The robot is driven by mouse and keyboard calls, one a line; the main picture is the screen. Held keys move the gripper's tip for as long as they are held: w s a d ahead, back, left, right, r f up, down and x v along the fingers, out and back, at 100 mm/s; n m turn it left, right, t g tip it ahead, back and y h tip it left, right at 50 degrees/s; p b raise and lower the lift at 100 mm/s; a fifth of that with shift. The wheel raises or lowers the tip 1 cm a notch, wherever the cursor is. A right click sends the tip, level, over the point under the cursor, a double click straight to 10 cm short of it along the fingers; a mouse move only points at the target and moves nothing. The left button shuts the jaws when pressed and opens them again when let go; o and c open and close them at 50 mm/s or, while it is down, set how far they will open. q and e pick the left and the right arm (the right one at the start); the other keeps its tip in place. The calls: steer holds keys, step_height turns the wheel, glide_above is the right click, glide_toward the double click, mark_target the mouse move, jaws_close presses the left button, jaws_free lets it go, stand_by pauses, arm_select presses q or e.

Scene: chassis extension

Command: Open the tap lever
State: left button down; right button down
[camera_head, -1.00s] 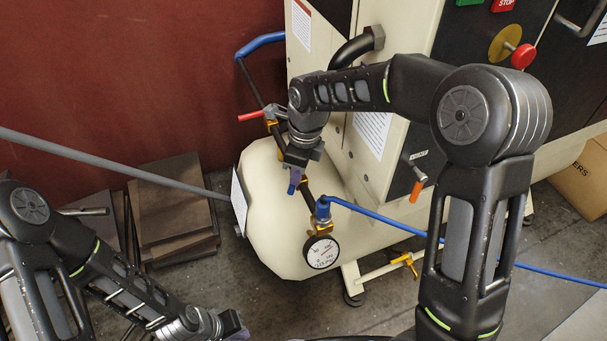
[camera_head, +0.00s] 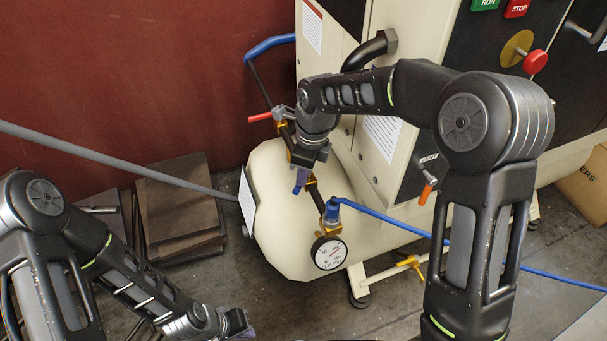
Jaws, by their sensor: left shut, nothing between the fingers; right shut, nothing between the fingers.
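A red lever (camera_head: 260,117) sticks out to the left from a brass fitting (camera_head: 279,119) on the dark pipe above the cream tank. An orange-tipped lever (camera_head: 427,193) is on the cabinet side, and a small yellow tap handle (camera_head: 408,262) is low under the tank. My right gripper (camera_head: 298,187) is shut and empty, pointing down in front of the tank and pipe, below the red lever. I cannot tell whether it touches the pipe. My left gripper (camera_head: 243,327) is shut and empty at the bottom of the view, away from all the levers.
The cream tank (camera_head: 285,235) carries a round gauge (camera_head: 329,253) and a blue fitting (camera_head: 331,208) with a blue hose running right. A grey bar (camera_head: 110,160) crosses the left.

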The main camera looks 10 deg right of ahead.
steer(key=shift+w+a, duration=0.2)
steer(key=shift+a, duration=0.2)
stand_by(0.9)
steer(key=shift+w+a+p, duration=0.35)
steer(key=shift+a+p, duration=0.05)
steer(key=shift+p, duration=0.2)
steer(key=shift+w+a, duration=0.2)
steer(key=shift+w, duration=0.1)
steer(key=shift+w+d+p, duration=0.3)
steer(key=shift+d+p, duration=0.15)
steer(key=shift+d, duration=0.35)
